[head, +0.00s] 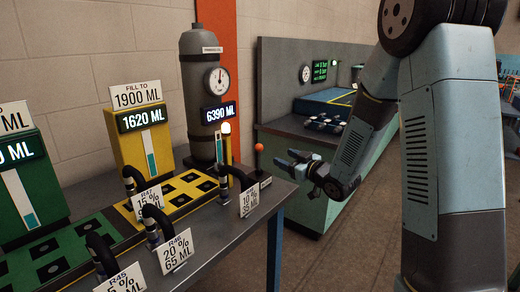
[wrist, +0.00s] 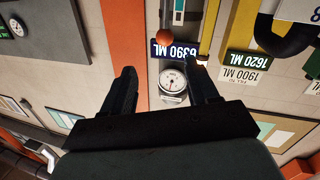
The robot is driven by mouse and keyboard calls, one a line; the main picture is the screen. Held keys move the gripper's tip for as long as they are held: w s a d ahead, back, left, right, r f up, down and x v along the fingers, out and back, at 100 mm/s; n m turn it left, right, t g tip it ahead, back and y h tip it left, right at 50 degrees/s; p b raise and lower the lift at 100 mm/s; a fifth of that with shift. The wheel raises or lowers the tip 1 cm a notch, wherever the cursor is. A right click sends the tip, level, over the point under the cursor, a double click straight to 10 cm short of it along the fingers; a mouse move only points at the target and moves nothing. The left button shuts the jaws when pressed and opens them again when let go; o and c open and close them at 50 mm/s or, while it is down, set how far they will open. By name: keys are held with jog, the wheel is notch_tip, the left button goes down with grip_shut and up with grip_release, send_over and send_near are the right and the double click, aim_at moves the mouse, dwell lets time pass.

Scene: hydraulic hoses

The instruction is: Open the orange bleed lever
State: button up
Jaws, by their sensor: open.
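The orange bleed lever is a small orange ball knob (head: 259,147) on a dark upright stalk at the right end of the workbench. The knob also shows in the upside-down wrist view (wrist: 164,38), beyond the fingertips and roughly centred between them. My gripper (head: 289,160) is open and empty, just right of the lever and apart from it. In the wrist view both fingers are spread (wrist: 162,76) with nothing between them. The grey accumulator tank (head: 201,85) stands behind, with a round gauge (head: 217,81) and a display (head: 219,113) reading 6390 ML.
The workbench (head: 230,222) holds several black hoses with white tags, such as one by the lever (head: 249,200). A yellow unit (head: 143,135) reads 1620 ML, and a green one (head: 28,180) stands left. A green cabinet (head: 300,190) stands behind my gripper. Floor is open right of the bench.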

aim_at(262, 149)
jog(key=shift+y, duration=0.4)
jog(key=x, duration=1.4)
jog(key=shift+s+a+f, duration=0.1)
jog(key=shift+a+f, duration=0.05)
jog(key=shift+f, duration=0.1)
grip_shut()
